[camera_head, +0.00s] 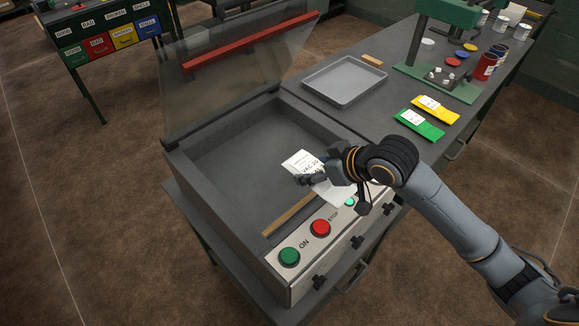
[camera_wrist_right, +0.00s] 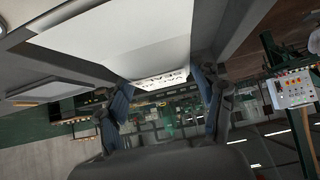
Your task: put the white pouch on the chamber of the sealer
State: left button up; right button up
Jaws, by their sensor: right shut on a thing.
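The sealer (camera_head: 180,180) stands on the bench with its clear lid (camera_head: 235,60) raised. Its grey chamber (camera_head: 235,150) is open, with a tan bar (camera_head: 290,215) along its front edge. My right gripper (camera_head: 312,178) is shut on the white pouch (camera_head: 302,163) above the front right part of the chamber. Printed text shows on the pouch, and the gripper hides part of it. In the right wrist view the pouch (camera_wrist_right: 125,40) spreads out beyond the fingers (camera_wrist_right: 160,100). My left gripper is in neither view.
The sealer's front panel has a green button (camera_head: 289,257) and a red button (camera_head: 320,228). A grey tray (camera_head: 345,82), green packet (camera_head: 418,124) and yellow packet (camera_head: 435,109) lie on the bench behind. A green press (camera_head: 440,85) and several cans stand farther back.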

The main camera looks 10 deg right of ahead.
jog(key=x, duration=0.3)
jog(key=w+d+p+x, duration=0.1)
jog(key=x, duration=0.6)
jog(key=shift+w+d, duration=0.2)
jog(key=shift+w, duration=0.4)
notch_tip(320, 180, down, 3)
jog(key=shift+w+p, duration=0.1)
jog(key=shift+p, duration=0.8)
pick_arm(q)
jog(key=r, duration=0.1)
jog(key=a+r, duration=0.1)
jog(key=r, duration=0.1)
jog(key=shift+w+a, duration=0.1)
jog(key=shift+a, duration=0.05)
pick_arm(e)
jog(key=shift+f, duration=0.2)
